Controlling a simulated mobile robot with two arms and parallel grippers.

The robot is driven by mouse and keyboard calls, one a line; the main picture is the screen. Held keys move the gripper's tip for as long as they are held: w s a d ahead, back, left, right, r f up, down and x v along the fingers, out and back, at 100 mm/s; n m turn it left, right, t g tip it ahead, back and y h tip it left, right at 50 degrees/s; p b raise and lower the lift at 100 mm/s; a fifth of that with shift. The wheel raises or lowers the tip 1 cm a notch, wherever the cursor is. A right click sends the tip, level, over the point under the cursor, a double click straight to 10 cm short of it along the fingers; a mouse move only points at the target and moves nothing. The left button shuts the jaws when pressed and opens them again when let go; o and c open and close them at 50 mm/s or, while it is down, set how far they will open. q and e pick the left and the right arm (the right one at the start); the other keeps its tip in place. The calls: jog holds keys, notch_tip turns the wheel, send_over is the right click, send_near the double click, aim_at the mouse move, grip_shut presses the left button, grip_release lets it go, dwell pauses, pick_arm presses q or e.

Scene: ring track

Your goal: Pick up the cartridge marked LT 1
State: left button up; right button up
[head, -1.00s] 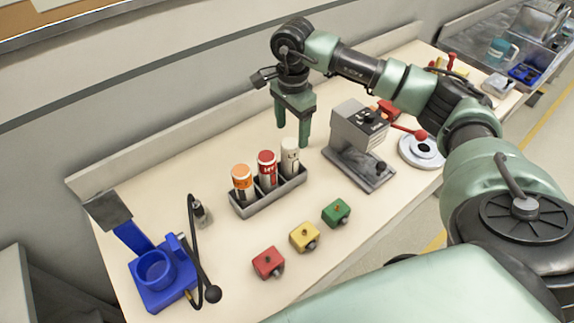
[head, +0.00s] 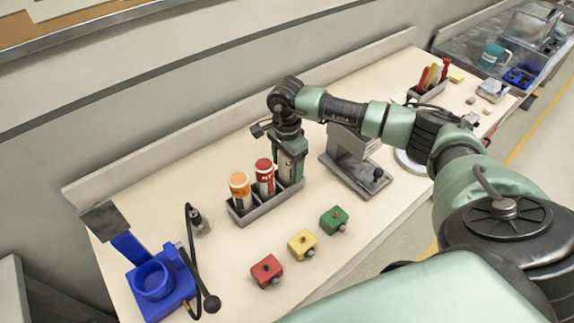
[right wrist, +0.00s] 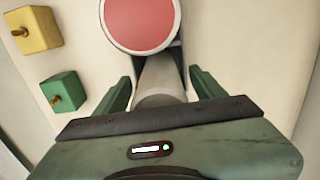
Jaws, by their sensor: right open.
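Three cartridges stand upright in a grey rack (head: 262,208): an orange-topped one (head: 240,190) at the left, a red-topped one (head: 264,177) in the middle and a white one (head: 286,167) at the right. Their markings are too small to read surely. My right gripper (head: 289,175) is over the white cartridge, pointing down, with its fingers on either side of it and mostly covering it. In the right wrist view the open fingers flank the pale cartridge (right wrist: 160,82), with gaps showing. The red cap (right wrist: 140,22) is just beyond. My left gripper is out of view.
Red (head: 267,271), yellow (head: 302,244) and green (head: 334,219) blocks lie in front of the rack. A grey machine (head: 352,165) stands close to the right. A blue holder (head: 160,285) is at the left. The table between the blue holder and the blocks is mostly clear.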

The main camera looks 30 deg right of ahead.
grip_shut()
jog(key=shift+w+r, duration=0.1)
dwell(0.3)
